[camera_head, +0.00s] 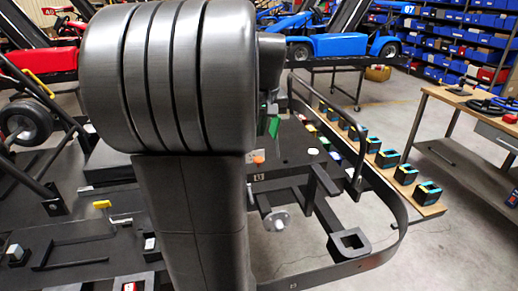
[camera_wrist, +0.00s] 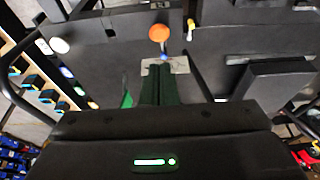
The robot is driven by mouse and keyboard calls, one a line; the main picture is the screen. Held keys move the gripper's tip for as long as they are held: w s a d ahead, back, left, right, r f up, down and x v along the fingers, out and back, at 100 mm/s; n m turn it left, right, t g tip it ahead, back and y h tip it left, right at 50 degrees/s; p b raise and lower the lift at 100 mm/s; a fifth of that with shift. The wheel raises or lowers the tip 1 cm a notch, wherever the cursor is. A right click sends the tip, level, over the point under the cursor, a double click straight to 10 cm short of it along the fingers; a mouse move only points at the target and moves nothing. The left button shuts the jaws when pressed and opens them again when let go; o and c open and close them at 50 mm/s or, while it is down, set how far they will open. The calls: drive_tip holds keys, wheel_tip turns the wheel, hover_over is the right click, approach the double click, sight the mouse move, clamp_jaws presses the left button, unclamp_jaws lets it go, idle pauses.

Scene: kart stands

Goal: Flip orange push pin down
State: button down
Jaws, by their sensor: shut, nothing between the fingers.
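The orange push pin (camera_wrist: 159,33) shows as a round orange head just beyond my fingertips in the wrist view. A thin, short stem runs from the head toward a light plate (camera_wrist: 178,66) by the fingertips. My gripper (camera_wrist: 162,72) is shut and empty, its dark green fingers together and pointing at the pin. I cannot tell whether a fingertip touches the stem. In the head view the orange push pin (camera_head: 258,158) is a small spot low beside my arm, partly hidden by it. My gripper shows there only as a bit of green (camera_head: 274,126).
A yellow-topped pin (camera_wrist: 191,24) stands right of the orange one in the wrist view. A white round knob (camera_wrist: 60,45) lies to the left. The kart's black tube frame (camera_head: 400,215) curves around the area. A wooden shelf (camera_head: 432,210) with blue-black boxes runs along the right.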

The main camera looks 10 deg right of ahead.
sight(258, 161)
drive_tip(key=x, duration=0.5)
drive_tip(key=s+p+x, duration=0.1)
drive_tip(key=x, duration=0.1)
drive_tip(key=shift+w+f, duration=0.1)
drive_tip(key=shift+f, duration=0.4)
wheel_tip(258, 161, down, 2)
drive_tip(key=shift+f+b, duration=0.25)
drive_tip(key=shift+b, duration=0.7)
drive_tip(key=shift+s+a+f, duration=0.1)
drive_tip(key=shift+s+f, duration=0.05)
drive_tip(key=shift+s, duration=0.2)
drive_tip(key=r+p, duration=0.2)
drive_tip(key=r, duration=0.1)
drive_tip(key=r+p, duration=0.1)
drive_tip(key=shift+w+r, duration=0.2)
drive_tip(key=shift+w, duration=0.15)
drive_tip(key=v, duration=1.1)
drive_tip(key=shift+b, duration=0.3)
drive_tip(key=shift+s, duration=0.1)
